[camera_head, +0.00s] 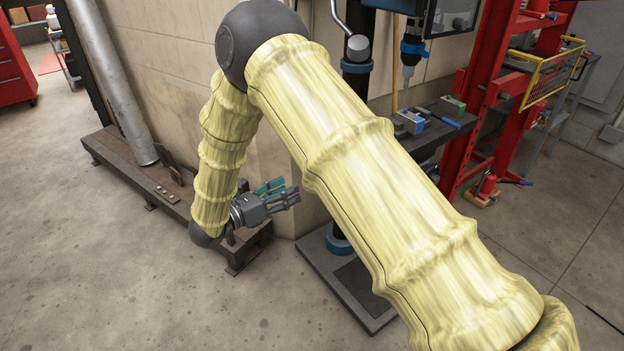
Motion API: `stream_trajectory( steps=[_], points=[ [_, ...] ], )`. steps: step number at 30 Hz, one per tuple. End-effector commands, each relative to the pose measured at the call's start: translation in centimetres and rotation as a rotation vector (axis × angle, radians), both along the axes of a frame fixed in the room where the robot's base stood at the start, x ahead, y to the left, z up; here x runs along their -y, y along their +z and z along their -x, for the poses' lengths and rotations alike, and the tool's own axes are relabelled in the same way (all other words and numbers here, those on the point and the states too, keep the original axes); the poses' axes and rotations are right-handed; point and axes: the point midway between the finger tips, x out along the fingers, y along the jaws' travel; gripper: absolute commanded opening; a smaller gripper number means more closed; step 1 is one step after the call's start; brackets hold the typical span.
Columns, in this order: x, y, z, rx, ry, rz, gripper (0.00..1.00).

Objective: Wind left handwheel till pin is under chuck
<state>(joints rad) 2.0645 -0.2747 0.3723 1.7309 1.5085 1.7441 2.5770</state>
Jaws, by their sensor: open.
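My gripper (284,193) is open and empty, low beside the wall corner, left of the drill press and well below its table. The chuck (408,75) hangs under the blue and grey drill head, pointing down. Below it, on the dark drill press table (432,147), sits a small blue and grey block (408,122), perhaps a vise. A grey-green block (452,106) and a blue bar (447,122) are to its right. I cannot make out the left handwheel or the pin; my arm covers part of the table's front and left.
The drill press base plate (318,262) lies on the floor, partly behind my arm. A red press frame (470,130) with a yellow guard (552,75) stands right. A steel tube (112,85) leans over a low dark beam (105,150) at left. The left foreground floor is clear.

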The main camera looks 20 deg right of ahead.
Motion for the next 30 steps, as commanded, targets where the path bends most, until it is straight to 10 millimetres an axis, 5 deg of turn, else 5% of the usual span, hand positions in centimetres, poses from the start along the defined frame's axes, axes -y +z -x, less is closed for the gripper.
stream_trajectory(
  steps=[10, 30],
  points=[
    [-0.5, 1.7, 0.1, 0.159, -0.074, -0.044, 0.5],
    [8.1, 1.6, -3.0, 0.154, -0.071, -0.044, 0.5]
  ],
)
